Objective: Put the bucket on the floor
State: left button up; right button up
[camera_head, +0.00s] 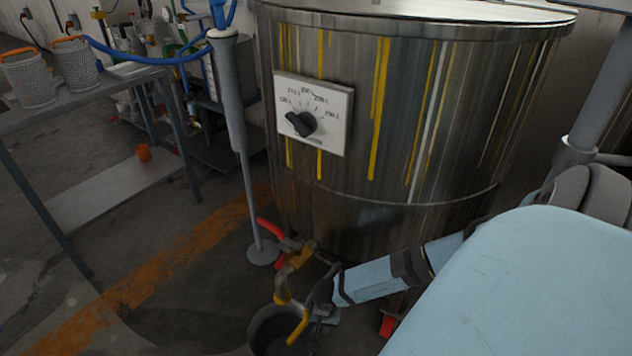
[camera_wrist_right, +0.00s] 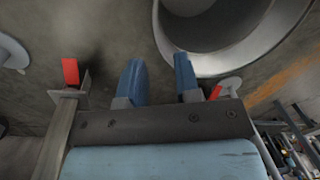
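The dark grey bucket (camera_head: 268,345) is at the bottom of the head view, beneath the drum's tap, and the lower frame edge cuts it off. Its round grey rim and inside also show at the upper right of the right wrist view (camera_wrist_right: 240,62). My right gripper (camera_head: 318,308) is beside the bucket's right side in the head view. In the wrist view its two blue fingers (camera_wrist_right: 160,60) are apart, with the bucket's near rim at or beyond the right finger. I see no clear grip. Whether the bucket touches the floor is hidden. My left gripper is out of view.
A large paint-streaked metal drum (camera_head: 400,120) with a dial fills the centre. Its yellow tap (camera_head: 290,272) hangs above the bucket. A thin stand (camera_head: 250,190) rises left of it. A table (camera_head: 90,97) holds perforated baskets. Open floor (camera_head: 170,270) lies at lower left.

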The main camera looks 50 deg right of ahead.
jog(key=shift+s+d+r, duration=0.1)
jog(key=shift+s+r, duration=0.05)
jog(key=shift+r, duration=1.1)
